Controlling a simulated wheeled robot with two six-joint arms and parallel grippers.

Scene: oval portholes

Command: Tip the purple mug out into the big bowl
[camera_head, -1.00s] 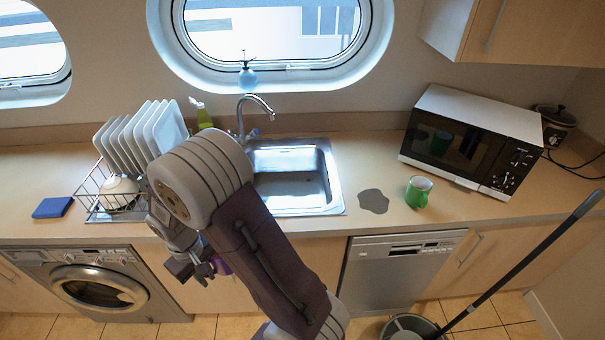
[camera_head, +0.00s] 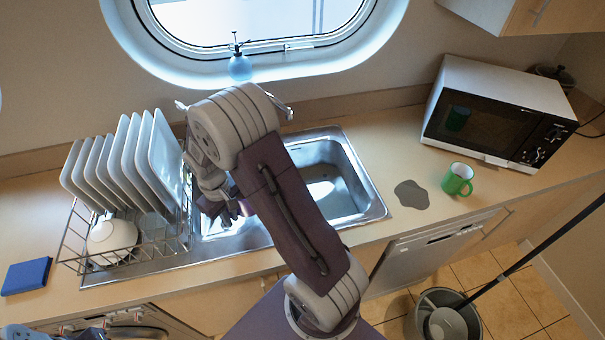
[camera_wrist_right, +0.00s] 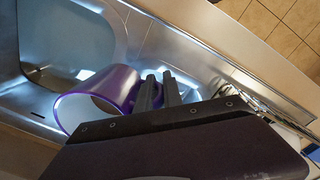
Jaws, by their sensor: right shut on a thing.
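My right gripper (camera_head: 226,214) is over the left part of the sink, beside the dish rack. In the right wrist view its two dark fingers (camera_wrist_right: 158,90) are close together at the side of the purple mug (camera_wrist_right: 122,84), shut on it; the exact grip point is hard to see. The mug has a pale inside, and its open mouth faces the lower left of that view. In the head view my arm mostly hides the mug. A white rounded bowl (camera_head: 112,236) sits in the rack; I cannot tell whether it is the big bowl. Part of my left gripper (camera_head: 88,333) shows at the bottom left edge.
The sink (camera_head: 335,190) lies right of my gripper. The rack (camera_head: 80,262) holds several upright white plates (camera_head: 150,160). A blue sponge (camera_head: 26,276), green mug (camera_head: 457,179), grey puddle (camera_head: 411,194) and microwave (camera_head: 490,120) are on the counter. A bucket (camera_head: 447,318) stands on the floor.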

